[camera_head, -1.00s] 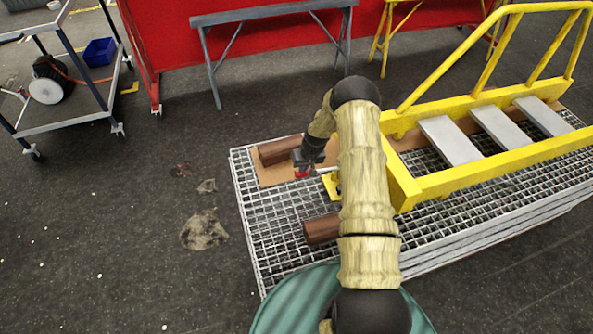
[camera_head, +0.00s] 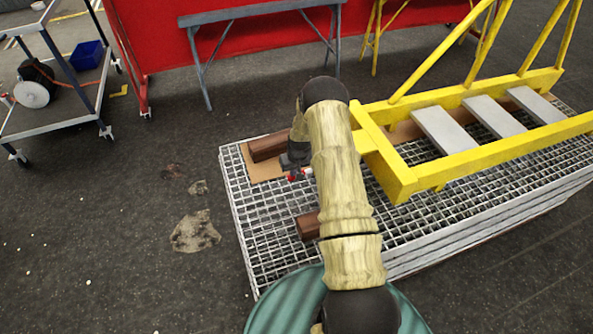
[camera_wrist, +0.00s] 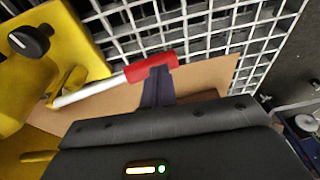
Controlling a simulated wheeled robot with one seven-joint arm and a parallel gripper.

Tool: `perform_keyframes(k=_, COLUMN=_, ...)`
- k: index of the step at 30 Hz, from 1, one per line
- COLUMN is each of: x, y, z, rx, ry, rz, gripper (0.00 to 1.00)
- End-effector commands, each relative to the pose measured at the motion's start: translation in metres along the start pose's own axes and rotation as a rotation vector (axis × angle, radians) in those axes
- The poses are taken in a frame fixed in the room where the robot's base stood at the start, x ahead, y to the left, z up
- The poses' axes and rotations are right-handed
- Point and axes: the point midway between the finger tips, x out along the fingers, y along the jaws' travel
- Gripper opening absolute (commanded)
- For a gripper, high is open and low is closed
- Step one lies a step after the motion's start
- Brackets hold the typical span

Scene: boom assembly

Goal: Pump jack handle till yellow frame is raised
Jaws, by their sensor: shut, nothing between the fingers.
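The yellow frame (camera_head: 478,157), with grey steps and railings, is above the grated platform at right. Its near end stands clear of the grating. The yellow jack (camera_wrist: 75,50) shows in the wrist view with a black knob and a silver handle rod ending in a red grip (camera_wrist: 150,67). In the head view my arm hides most of the jack, and only the red grip (camera_head: 292,178) and a bit of rod show. My gripper (camera_wrist: 158,80) is shut and empty, its fingertips against or just over the red grip. Contact is hard to judge.
The platform (camera_head: 265,228) of stacked gratings carries a brown board (camera_head: 262,172) and brown blocks (camera_head: 306,226) beside the jack. A cart (camera_head: 62,130) stands at left. A grey sawhorse (camera_head: 262,12) is behind. Floor left of the platform is open.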

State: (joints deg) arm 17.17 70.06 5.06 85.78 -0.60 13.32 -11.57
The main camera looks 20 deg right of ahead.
Motion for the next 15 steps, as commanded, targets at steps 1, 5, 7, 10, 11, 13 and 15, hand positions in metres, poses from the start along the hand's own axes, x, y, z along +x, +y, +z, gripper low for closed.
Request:
perform_keyframes(k=1, x=0.006, y=-0.003, z=0.006, rx=-0.002, ry=-0.011, rz=-0.004, gripper=0.00)
perform_keyframes(k=5, x=0.007, y=-0.004, z=0.007, rx=-0.003, ry=-0.014, rz=-0.005, gripper=0.00)
perform_keyframes(k=7, x=0.008, y=-0.004, z=0.007, rx=-0.002, ry=-0.016, rz=-0.005, gripper=0.00)
perform_keyframes(k=10, x=0.007, y=-0.002, z=0.008, rx=0.000, ry=-0.017, rz=-0.005, gripper=0.00)
perform_keyframes(k=11, x=0.006, y=-0.002, z=0.008, rx=0.001, ry=-0.017, rz=-0.005, gripper=0.00)
perform_keyframes(k=13, x=0.003, y=-0.003, z=0.008, rx=0.002, ry=-0.017, rz=-0.005, gripper=0.00)
perform_keyframes(k=15, x=-0.003, y=-0.003, z=0.008, rx=0.001, ry=-0.017, rz=-0.005, gripper=0.00)
